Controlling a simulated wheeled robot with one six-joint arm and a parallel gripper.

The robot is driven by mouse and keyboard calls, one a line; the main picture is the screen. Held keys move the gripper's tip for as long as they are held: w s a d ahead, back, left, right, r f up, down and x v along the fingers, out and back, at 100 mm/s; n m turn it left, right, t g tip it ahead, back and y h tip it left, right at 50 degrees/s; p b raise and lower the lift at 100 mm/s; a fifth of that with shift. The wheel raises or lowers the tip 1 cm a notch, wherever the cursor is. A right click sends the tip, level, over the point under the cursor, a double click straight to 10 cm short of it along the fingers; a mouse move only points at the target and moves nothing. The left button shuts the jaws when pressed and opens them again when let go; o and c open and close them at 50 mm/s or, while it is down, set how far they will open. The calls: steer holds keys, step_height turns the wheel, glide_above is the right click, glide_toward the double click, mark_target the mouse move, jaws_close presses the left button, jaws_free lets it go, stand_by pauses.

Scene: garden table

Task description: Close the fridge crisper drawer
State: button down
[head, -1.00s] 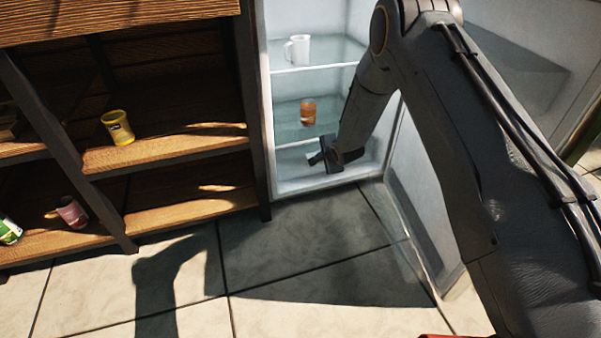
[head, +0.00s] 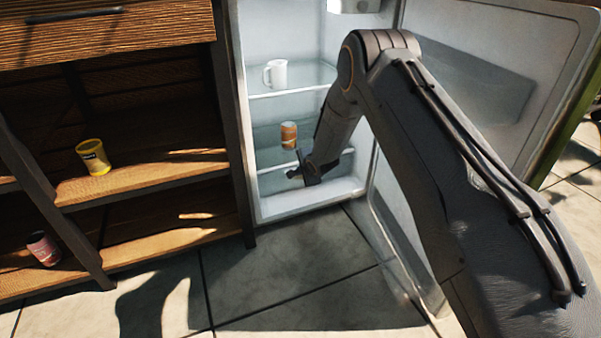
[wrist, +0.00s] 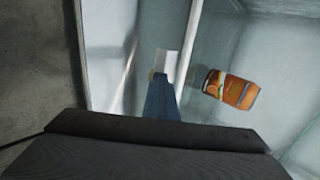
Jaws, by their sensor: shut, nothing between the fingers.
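The fridge (head: 252,130) stands open. Its lowest part is a pale space below the bottom shelf edge (head: 340,160). I cannot make out the crisper drawer's outline there, nor how far it is pulled out. My gripper (head: 302,176) is low in the fridge opening, in front of that space and below an orange can (head: 289,135). In the wrist view my gripper (wrist: 165,64) is shut and empty, beside the white shelf edge (wrist: 190,40). I cannot tell whether the fingertips touch anything.
A white mug (head: 276,73) stands on a higher fridge shelf. The open fridge door (head: 500,50) is on the right, behind my arm. Tiled floor ahead is clear.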

steer(key=s+d+f+p+v, duration=0.1)
steer(key=s+f+p+v, duration=0.1)
steer(key=p+v, duration=0.8)
steer(key=s+a+r+n+g+h+b, duration=0.1)
steer(key=s+a+r+n+g, duration=0.3)
steer(key=s+r, duration=0.7)
steer(key=s+a+r+n+t+h+b, duration=0.15)
steer(key=s+r+n, duration=0.35)
steer(key=s+r, duration=0.65)
steer(key=s+d+r+n+g, duration=0.1)
steer(key=s+r+n+g, duration=0.35)
steer(key=s, duration=1.15)
steer(key=s+d+r+n+g, duration=0.1)
steer(key=s+r+n, duration=0.55)
steer(key=s, duration=0.85)
steer(key=d+r+m+p, duration=0.3)
steer(key=d+r+p, duration=0.7)
steer(key=r+p, duration=0.4)
steer(key=d+r+m+h+p, duration=0.1)
steer(key=d+r+m+p, duration=0.2)
steer(key=d+r+p, duration=0.8)
step_height(320, 180, up, 3)
steer(key=s+p, duration=0.1)
steer(key=p, duration=1)
steer(key=shift+m+g, duration=0.3)
